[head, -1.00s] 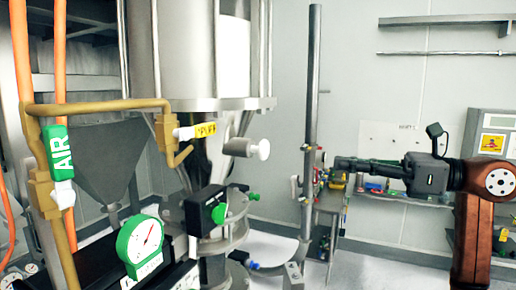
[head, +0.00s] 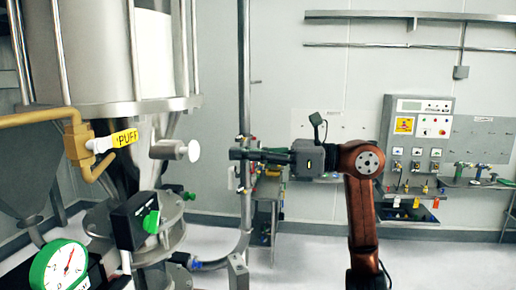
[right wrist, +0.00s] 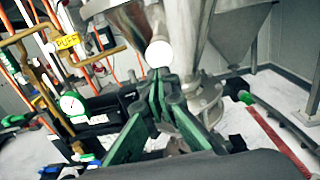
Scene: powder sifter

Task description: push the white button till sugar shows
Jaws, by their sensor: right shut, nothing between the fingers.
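The white button (head: 194,151) is a round white cap on a short metal stem, sticking out to the right from the lower cone of the steel sifter (head: 115,106). My right gripper (head: 234,154) is shut and empty, pointing left at about the button's height with a small gap between them in the head view. In the right wrist view the button (right wrist: 159,53) shows as a white disc just beyond the fingertips (right wrist: 158,76) with their green pads. I cannot tell the exact depth gap. My left gripper is not in view.
A yellow PUFF tag (head: 125,138) on a valve, a black box with a green knob (head: 151,222) and a green-rimmed gauge (head: 60,268) sit left of and below the button. A vertical steel pole (head: 244,80) stands behind my gripper. A control panel (head: 418,128) is on the back wall.

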